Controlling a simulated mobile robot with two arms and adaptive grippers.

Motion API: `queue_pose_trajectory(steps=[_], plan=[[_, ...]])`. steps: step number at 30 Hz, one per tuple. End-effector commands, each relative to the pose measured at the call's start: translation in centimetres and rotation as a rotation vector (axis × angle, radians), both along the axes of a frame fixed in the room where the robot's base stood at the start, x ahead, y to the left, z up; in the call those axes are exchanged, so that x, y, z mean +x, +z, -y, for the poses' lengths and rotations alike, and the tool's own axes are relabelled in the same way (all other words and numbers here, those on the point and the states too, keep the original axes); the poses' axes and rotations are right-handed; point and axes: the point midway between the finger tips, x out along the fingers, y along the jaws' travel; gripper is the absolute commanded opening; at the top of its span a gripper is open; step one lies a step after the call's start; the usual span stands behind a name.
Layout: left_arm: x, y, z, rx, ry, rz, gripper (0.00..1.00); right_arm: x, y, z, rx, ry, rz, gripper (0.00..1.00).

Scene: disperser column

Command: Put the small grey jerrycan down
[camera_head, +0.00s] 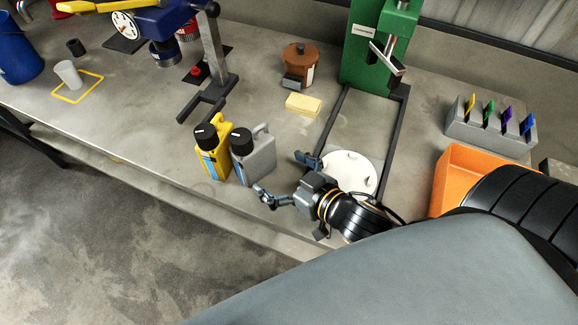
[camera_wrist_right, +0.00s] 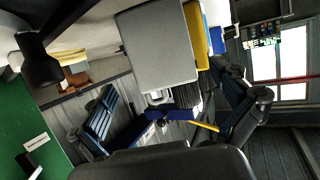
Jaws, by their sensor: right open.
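The small grey jerrycan (camera_head: 257,158) stands upright on the bench, with a black cap, right beside a yellow jerrycan (camera_head: 220,155). My right gripper (camera_head: 283,175) is open, with its fingers spread just to the right of the grey jerrycan and apart from it. In the right wrist view the grey jerrycan (camera_wrist_right: 160,52) shows large beyond the two open blue-padded fingers (camera_wrist_right: 170,115), with nothing between them. The yellow jerrycan (camera_wrist_right: 196,30) shows just behind it. My left gripper is not in view.
A white round plate (camera_head: 348,172) lies right behind my right gripper, in the base of the green press (camera_head: 372,50). An orange bin (camera_head: 480,170) stands to the right. A yellow sponge (camera_head: 303,104) lies behind. The bench's front edge is close in front of the jerrycans.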

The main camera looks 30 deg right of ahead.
Motion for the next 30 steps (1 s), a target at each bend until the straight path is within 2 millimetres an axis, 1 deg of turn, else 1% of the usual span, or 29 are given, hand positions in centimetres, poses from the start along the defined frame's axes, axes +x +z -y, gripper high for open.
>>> queue_pose_trajectory(steps=[1,3,6,10,11,14,17,18,19,20,21,22,23,24,26,27,30], plan=[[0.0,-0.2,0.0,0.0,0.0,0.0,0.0,-0.8,0.2,0.2,0.0,0.0,-0.002,1.0],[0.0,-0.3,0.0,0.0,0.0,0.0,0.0,-1.6,0.4,0.4,0.001,0.001,-0.001,1.0],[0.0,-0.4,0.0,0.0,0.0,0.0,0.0,-2.4,0.8,0.7,0.001,0.0,-0.001,1.0],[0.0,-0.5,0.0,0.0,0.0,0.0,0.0,-3.0,1.0,0.7,0.015,-0.002,-0.004,1.0],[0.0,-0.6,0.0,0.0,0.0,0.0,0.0,-3.1,0.9,0.7,0.037,-0.005,-0.01,1.0],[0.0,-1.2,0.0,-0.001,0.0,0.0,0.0,-3.5,0.4,-0.1,0.219,-0.036,-0.063,1.0],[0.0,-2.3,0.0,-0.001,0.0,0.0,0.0,-4.2,-0.2,-1.4,0.589,-0.104,-0.173,1.0],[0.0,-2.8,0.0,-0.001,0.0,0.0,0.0,-4.5,-0.3,-1.9,0.775,-0.14,-0.228,1.0],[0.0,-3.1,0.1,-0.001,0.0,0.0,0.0,-4.7,-0.3,-2.3,0.926,-0.171,-0.272,1.0],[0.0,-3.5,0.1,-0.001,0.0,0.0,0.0,-4.9,-0.2,-2.6,1.077,-0.202,-0.317,1.0],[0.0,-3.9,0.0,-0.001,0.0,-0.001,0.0,-5.0,0.0,-2.8,1.282,-0.246,-0.377,1.0],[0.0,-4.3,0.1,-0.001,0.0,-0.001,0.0,-5.1,0.2,-2.8,1.433,-0.279,-0.42,1.0],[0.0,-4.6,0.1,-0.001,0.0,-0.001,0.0,-5.2,0.4,-2.8,1.586,-0.31,-0.463,1.0],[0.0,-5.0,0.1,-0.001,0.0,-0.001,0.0,-5.2,0.7,-2.6,1.783,-0.352,-0.518,1.0],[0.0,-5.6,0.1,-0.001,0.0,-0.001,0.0,-5.2,1.1,-2.2,2.065,-0.408,-0.595,1.0],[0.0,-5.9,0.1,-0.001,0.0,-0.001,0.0,-5.2,1.3,-1.7,2.237,-0.44,-0.639,1.0],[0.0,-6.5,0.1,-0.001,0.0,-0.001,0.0,-5.1,1.6,-0.5,2.595,-0.499,-0.727,1.0]])
